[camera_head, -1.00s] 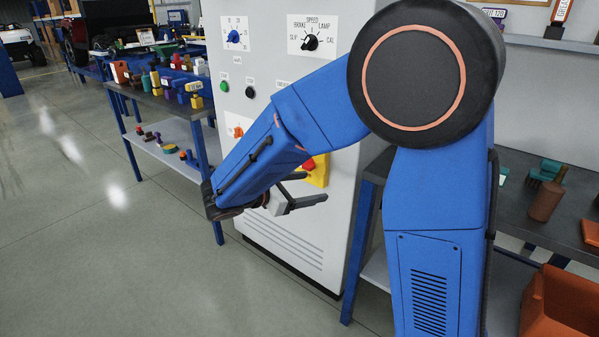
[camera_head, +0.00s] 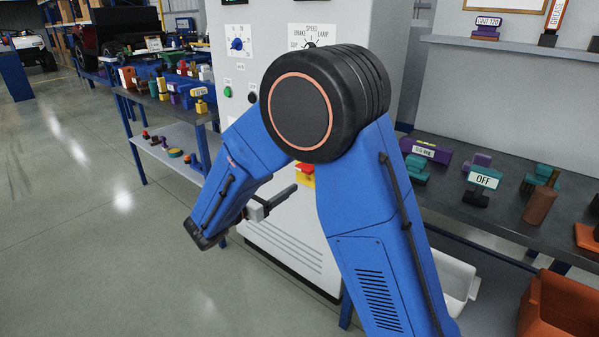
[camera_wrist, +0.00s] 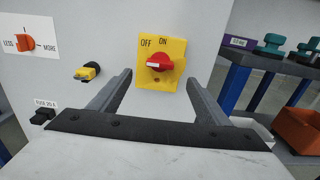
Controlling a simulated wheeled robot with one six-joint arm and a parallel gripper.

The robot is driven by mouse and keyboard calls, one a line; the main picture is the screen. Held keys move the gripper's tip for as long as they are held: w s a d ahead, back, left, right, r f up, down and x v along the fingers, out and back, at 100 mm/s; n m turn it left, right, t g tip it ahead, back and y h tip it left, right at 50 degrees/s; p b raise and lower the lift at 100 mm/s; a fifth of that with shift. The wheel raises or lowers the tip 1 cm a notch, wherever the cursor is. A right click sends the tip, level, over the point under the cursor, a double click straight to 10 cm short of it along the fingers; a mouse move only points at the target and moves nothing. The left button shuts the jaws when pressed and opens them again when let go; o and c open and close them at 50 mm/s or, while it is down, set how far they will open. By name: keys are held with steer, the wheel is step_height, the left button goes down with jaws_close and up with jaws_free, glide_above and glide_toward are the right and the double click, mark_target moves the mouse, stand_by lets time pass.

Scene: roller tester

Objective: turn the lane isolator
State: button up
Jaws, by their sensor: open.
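The lane isolator is a red rotary handle (camera_wrist: 159,61) on a yellow plate (camera_wrist: 174,80) marked OFF and ON, on the grey cabinet's face. The handle lies about level in the wrist view, a white mark towards its left end. In the head view the red handle (camera_head: 305,168) shows partly, beside my arm. My gripper (camera_wrist: 160,77) is open and empty. Its two fingers point at the cabinet, one to each side of the plate in the wrist view, apart from the handle. In the head view my gripper (camera_head: 277,202) is low in front of the cabinet, partly hidden by my forearm.
Left of the isolator are a yellow-and-black knob (camera_wrist: 87,72), an orange LESS/MORE knob (camera_wrist: 25,42) and a black fuse knob (camera_wrist: 41,117). A bench (camera_head: 465,212) with several labelled parts stands right of the cabinet. An orange bin (camera_head: 560,305) is below it.

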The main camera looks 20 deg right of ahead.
steer(key=x, duration=1.1)
steer(key=c, duration=1.1)
steer(key=shift+o, duration=0.2)
